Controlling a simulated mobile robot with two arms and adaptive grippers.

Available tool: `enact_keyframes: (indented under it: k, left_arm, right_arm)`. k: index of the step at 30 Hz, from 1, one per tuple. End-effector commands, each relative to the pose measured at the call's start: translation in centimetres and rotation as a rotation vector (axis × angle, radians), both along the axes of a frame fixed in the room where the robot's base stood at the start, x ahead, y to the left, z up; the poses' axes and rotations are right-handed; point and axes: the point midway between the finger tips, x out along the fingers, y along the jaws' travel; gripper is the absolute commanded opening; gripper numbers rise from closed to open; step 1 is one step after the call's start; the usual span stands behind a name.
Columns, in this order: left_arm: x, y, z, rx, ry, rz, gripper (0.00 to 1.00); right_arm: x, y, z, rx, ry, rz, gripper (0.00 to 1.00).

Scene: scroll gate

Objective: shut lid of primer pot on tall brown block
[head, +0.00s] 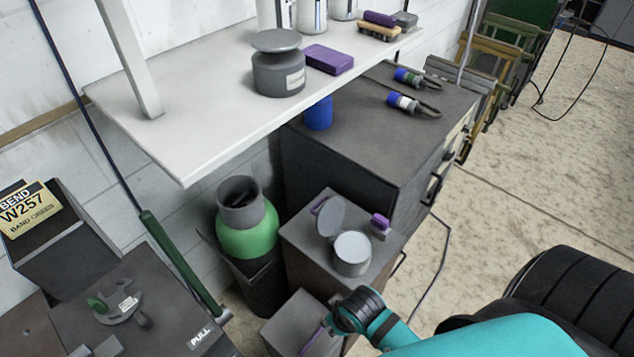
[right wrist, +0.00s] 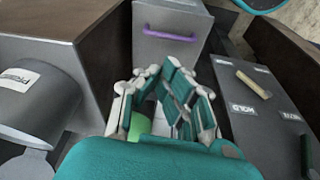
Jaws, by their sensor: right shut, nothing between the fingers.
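The primer pot (head: 352,255) is a grey pot on top of the tall brown block (head: 290,232). Its round grey lid (head: 331,216) stands raised at the pot's back left, so the pot is open. In the right wrist view the labelled pot (right wrist: 32,100) is at the left, beside the block's brown side (right wrist: 85,35). My right gripper (right wrist: 160,72) is shut and empty, with its fingers close together, to the right of the pot in that view. In the head view my right wrist is in front of the block, lower than the pot; its fingers are mostly hidden. My left gripper is not in view.
A lower grey box with a purple handle (right wrist: 170,34) is near my right fingers. A small purple object (head: 380,222) lies beside the pot. A green bottle (head: 247,232) stands left of the block. Another grey pot (head: 278,75) stands on the white shelf (head: 180,120).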

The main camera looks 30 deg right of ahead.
Motion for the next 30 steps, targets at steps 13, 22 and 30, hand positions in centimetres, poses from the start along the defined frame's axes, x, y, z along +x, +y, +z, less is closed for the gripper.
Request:
enact_keyframes:
  k: [13, 22, 30]
  left_arm:
    - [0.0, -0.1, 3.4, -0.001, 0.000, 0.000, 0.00]
    - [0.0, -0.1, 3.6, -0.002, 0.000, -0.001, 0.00]
    - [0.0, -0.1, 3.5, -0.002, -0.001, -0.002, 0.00]
  right_arm:
    - [8.8, 3.8, 17.5, 0.084, -0.117, 0.296, 0.00]
    - [16.4, -2.1, 22.3, 0.010, -0.040, 0.336, 0.00]
    - [20.3, -9.3, 26.9, -0.006, 0.009, 0.189, 0.00]
